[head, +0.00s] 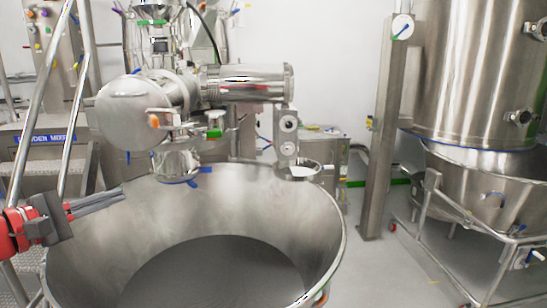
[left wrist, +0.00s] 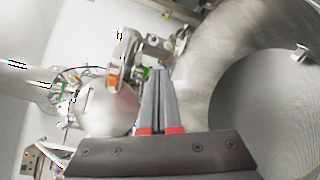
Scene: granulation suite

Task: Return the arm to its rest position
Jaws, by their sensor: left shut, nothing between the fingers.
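My left gripper (head: 122,194) comes in from the left edge of the head view, on a red and dark grey wrist. Its fingers are shut with nothing between them. They point right, over the left rim of a large open steel bowl (head: 310,215). In the left wrist view the closed grey fingers (left wrist: 159,72) stand at the middle, with the bowl (left wrist: 215,60) to their right. I cannot tell how far above the rim the fingers are. My right gripper is in neither view.
A steel mill with a horizontal cylinder (head: 245,83) stands behind the bowl. A metal handrail (head: 38,100) and steps (head: 60,160) are at the left. A tall steel vessel (head: 470,75) on a wheeled frame stands at the right.

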